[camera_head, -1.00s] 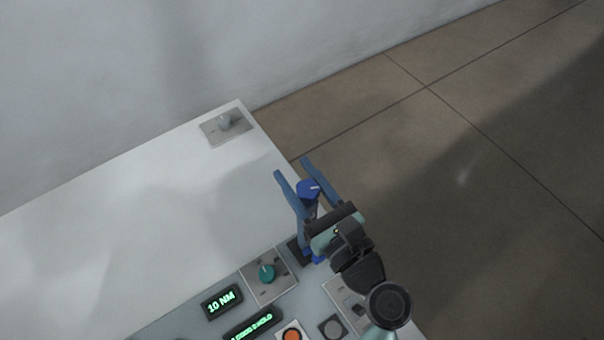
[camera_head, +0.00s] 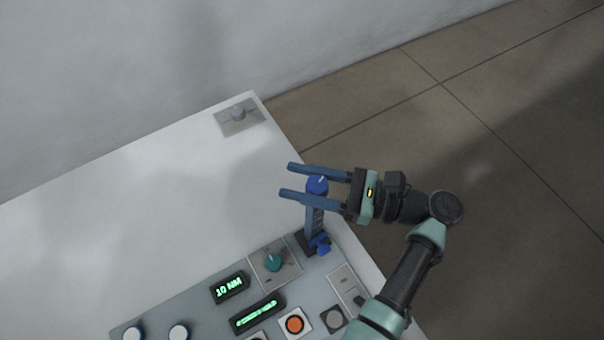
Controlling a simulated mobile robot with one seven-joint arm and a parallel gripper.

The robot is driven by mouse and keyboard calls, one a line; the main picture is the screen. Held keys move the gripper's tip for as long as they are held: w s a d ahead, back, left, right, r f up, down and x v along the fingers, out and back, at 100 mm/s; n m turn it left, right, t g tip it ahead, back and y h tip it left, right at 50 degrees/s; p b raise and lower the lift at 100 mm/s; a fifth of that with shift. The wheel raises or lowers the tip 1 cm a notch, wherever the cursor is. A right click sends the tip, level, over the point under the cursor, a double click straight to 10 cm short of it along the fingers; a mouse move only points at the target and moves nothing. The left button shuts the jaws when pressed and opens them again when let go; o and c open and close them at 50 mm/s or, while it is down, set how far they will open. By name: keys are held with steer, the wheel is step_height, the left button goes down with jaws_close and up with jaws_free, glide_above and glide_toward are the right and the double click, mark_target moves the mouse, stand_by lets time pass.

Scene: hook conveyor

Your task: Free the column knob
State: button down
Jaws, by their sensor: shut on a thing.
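The column knob (camera_head: 317,184) is a blue round cap with a white mark, on top of an upright blue-grey column (camera_head: 314,222). The column stands on a dark base at the panel's right side, with a blue piece (camera_head: 321,244) at its foot. My gripper (camera_head: 286,180) reaches in from the right, its two long blue fingers pointing left. The fingers are shut on the knob, one on each side, and their tips extend past it. The near finger hides part of the column just below the knob.
A teal knob (camera_head: 273,262) on a grey plate, green displays (camera_head: 230,287), an orange button (camera_head: 295,324) and a grey button (camera_head: 334,319) are on the panel. A grey knob (camera_head: 238,114) sits at the table's far corner. The white tabletop (camera_head: 170,190) is otherwise clear.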

steer(key=n+g+b, duration=0.2)
steer(key=g+b, duration=0.2)
steer(key=s+n+g+h+b, duration=0.1)
steer(key=n+g+b, duration=0.2)
steer(key=b, duration=0.1)
steer(key=n+g+h+b, duration=0.1)
steer(key=n+g+b, duration=0.1)
steer(key=g+b, duration=0.2)
steer(key=shift+s+d+f+n+g, duration=0.15)
steer(key=shift+s+f+n+g, duration=0.15)
steer(key=shift+s+f, duration=0.1)
steer(key=shift+b, duration=0.4)
steer(key=shift+s+r+n+g+h+b, duration=0.1)
steer(key=shift+r+n+g+h+b, duration=0.3)
steer(key=shift+b, duration=0.4)
steer(key=shift+f, duration=0.1)
steer(key=shift+c, duration=1.8)
jaws_free()
